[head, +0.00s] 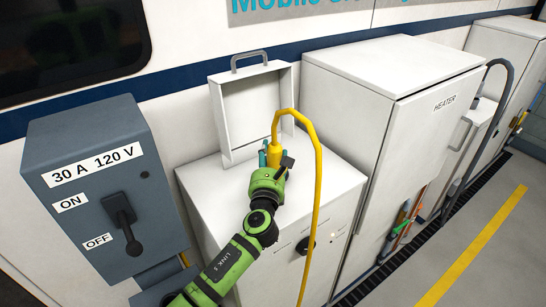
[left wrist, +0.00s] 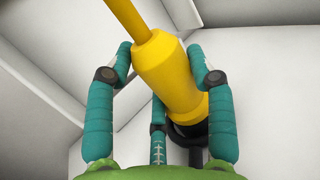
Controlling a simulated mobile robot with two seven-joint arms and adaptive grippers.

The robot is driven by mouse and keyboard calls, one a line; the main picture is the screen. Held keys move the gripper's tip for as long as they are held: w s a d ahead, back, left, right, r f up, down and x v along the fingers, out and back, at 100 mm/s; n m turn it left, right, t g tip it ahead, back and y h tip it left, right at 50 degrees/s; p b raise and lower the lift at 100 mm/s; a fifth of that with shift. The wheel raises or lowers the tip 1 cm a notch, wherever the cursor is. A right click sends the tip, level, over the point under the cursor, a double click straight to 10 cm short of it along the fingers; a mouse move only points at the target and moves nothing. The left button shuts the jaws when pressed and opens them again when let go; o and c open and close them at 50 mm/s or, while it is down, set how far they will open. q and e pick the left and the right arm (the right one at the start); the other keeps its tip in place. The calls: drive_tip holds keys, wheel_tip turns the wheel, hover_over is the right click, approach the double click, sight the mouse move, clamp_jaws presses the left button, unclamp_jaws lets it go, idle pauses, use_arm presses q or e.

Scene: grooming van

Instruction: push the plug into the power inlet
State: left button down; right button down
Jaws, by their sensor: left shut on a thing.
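In the head view the gripper hides the inlet. My right gripper is not in view.
The yellow cable (head: 318,190) loops up from the plug and hangs down the front of the white cabinet (head: 215,190). Its raised lid (head: 250,105) stands behind. A grey switch box (head: 95,185) is at left, a white heater cabinet (head: 345,95) at right.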

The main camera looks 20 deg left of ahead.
use_arm(q)
drive_tip(key=shift+g, duration=0.5)
drive_tip(key=f, duration=0.3)
drive_tip(key=s+f, duration=0.1)
drive_tip(key=f, duration=0.1)
drive_tip(key=shift+a+f, duration=0.1)
drive_tip(key=shift+a, duration=0.15)
drive_tip(key=shift+c, duration=1.8)
unclamp_jaws()
drive_tip(key=shift+f, duration=0.1)
drive_tip(key=shift+s, duration=0.1)
drive_tip(key=shift+s+d, duration=0.35)
drive_tip(key=shift+s, duration=0.1)
drive_tip(key=shift+t, duration=0.4)
drive_tip(key=s+r, duration=0.1)
drive_tip(key=s+d+r, duration=0.1)
drive_tip(key=s, duration=0.1)
drive_tip(key=s+r, duration=0.1)
drive_tip(key=s, duration=0.1)
drive_tip(key=shift+s+d+r, duration=0.1)
drive_tip(key=shift+d+r, duration=0.1)
drive_tip(key=shift+s+d+r, duration=0.25)
drive_tip(key=shift+s+r, duration=0.05)
drive_tip(key=shift+r, duration=0.1)
drive_tip(key=shift+a, duration=0.1)
